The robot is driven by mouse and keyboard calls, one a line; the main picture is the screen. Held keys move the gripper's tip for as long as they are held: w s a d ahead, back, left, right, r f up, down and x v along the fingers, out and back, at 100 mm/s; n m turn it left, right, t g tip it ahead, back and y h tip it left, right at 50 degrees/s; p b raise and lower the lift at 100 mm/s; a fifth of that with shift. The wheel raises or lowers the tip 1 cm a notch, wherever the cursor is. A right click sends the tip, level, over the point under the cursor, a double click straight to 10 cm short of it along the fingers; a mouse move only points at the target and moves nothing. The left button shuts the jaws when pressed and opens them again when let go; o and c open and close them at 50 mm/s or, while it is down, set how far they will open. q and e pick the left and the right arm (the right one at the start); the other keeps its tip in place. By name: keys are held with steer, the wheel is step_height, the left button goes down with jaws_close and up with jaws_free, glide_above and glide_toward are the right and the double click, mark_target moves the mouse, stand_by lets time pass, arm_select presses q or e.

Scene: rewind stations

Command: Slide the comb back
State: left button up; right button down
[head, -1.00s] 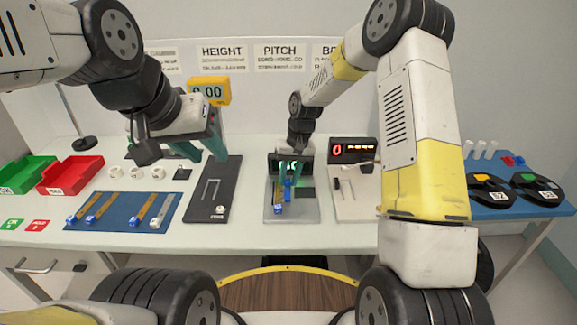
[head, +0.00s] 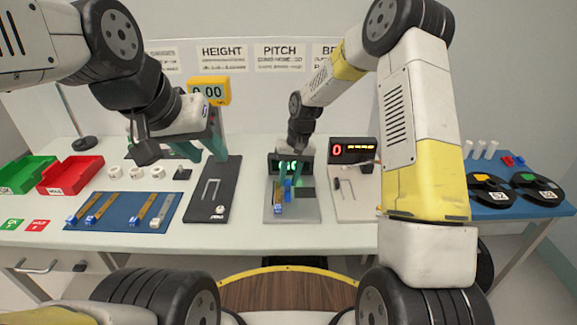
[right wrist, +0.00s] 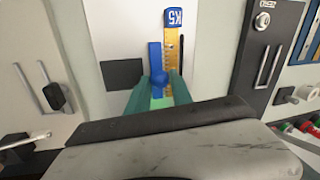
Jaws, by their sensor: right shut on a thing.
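The blue comb (right wrist: 156,62), with a round knob, lies on a pale plate in the right wrist view. It is beside a gold strip marked K5 (right wrist: 180,66). My right gripper (right wrist: 158,86) is shut on the comb's knob, a green finger on each side. In the head view my right gripper (head: 290,184) reaches down over the grey station plate (head: 305,212), partly hiding the comb (head: 287,190). The gold strip (head: 279,198) lies left of it. My left gripper (head: 205,148) is open and empty above the table, near a black plate with a metal handle.
A blue mat (head: 120,222) with several strips lies at left, beside red (head: 75,177) and green (head: 28,175) trays. The black plate (head: 225,200) and a white station (head: 355,205) flank the comb station.

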mark_target(302, 192)
steer(key=shift+d, duration=2.05)
steer(key=c, duration=1.1)
jaws_free()
steer(key=shift+d, duration=0.1)
steer(key=shift+c, duration=0.2)
step_height(302, 192, up, 8)
steer(key=d, duration=0.1)
steer(key=shift+w+d+f, duration=0.15)
